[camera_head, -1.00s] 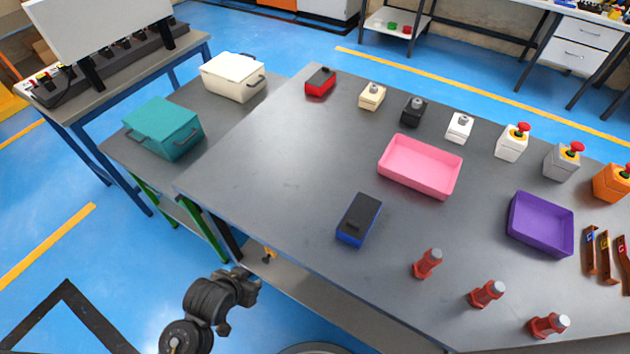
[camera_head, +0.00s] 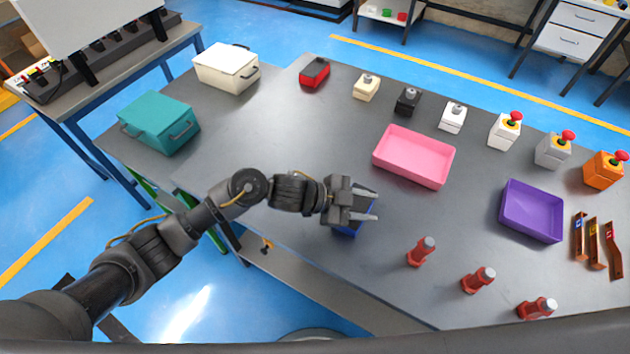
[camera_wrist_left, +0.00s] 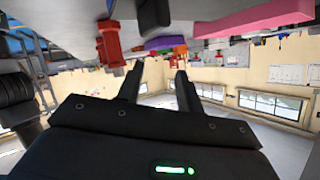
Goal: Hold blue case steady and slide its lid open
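The blue case (camera_head: 346,232) lies on the grey table near its front edge. In the head view it is partly hidden under my left gripper (camera_head: 374,204), so its dark lid hardly shows. My left gripper is above the case, with its two fingers apart and pointing right. The left wrist view shows the same two fingers (camera_wrist_left: 158,82) apart with nothing between them. The case cannot be made out in the left wrist view. I cannot tell whether the gripper touches the case. My right gripper is not in view.
A pink tray (camera_head: 414,157) and a purple tray (camera_head: 531,211) stand to the right. A teal box (camera_head: 160,121) and a white box (camera_head: 226,68) stand at the left. The table left of the pink tray is clear.

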